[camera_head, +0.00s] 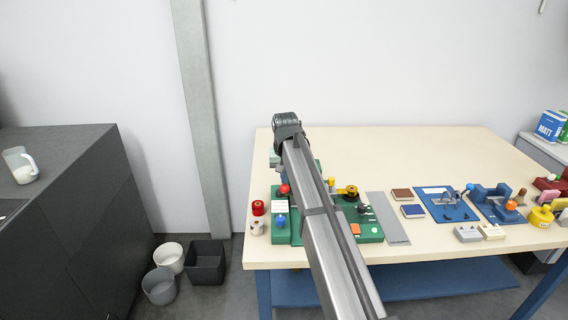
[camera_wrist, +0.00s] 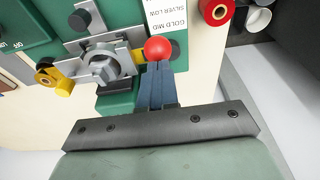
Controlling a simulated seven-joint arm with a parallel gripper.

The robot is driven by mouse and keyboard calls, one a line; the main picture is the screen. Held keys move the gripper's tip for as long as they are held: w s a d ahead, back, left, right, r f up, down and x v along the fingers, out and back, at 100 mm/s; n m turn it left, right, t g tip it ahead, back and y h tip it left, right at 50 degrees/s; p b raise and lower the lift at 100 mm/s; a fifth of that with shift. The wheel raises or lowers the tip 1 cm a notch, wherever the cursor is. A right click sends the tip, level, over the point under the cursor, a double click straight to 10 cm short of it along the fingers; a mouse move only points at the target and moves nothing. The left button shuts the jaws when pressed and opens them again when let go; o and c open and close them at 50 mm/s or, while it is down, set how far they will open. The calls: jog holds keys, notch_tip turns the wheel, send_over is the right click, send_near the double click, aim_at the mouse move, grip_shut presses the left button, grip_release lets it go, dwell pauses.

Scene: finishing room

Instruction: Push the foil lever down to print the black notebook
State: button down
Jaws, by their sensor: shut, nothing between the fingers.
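The green foil press (camera_head: 371,232) stands at the left of the table, largely covered by my arm in the head view. A red ball knob, which looks like the foil lever's end, shows left of my arm (camera_head: 284,188) and in the wrist view (camera_wrist: 158,48). My gripper (camera_wrist: 157,72) is shut and empty. Its fingertips are right at the knob in the wrist view, seeming to touch or nearly touch it. A grey metal clamp-like part (camera_wrist: 103,65) is beside the fingers. My gripper is hidden in the head view. I cannot make out the black notebook.
A label (camera_wrist: 165,14) reads gold mid and silver low. A red spool (camera_head: 258,208) and a blue ball (camera_head: 281,219) are at the press's left. A brown notebook (camera_head: 401,194) and a blue notebook (camera_head: 413,211) lie right of a grey strip (camera_head: 388,218). The table's back is clear.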

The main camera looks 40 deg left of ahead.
notch_tip(320, 180, up, 10)
jog(key=shift+w+a+r, duration=0.15)
jog(key=shift+w+r, duration=0.05)
dwell(1.3)
notch_tip(320, 180, up, 4)
dwell(0.8)
dwell(0.4)
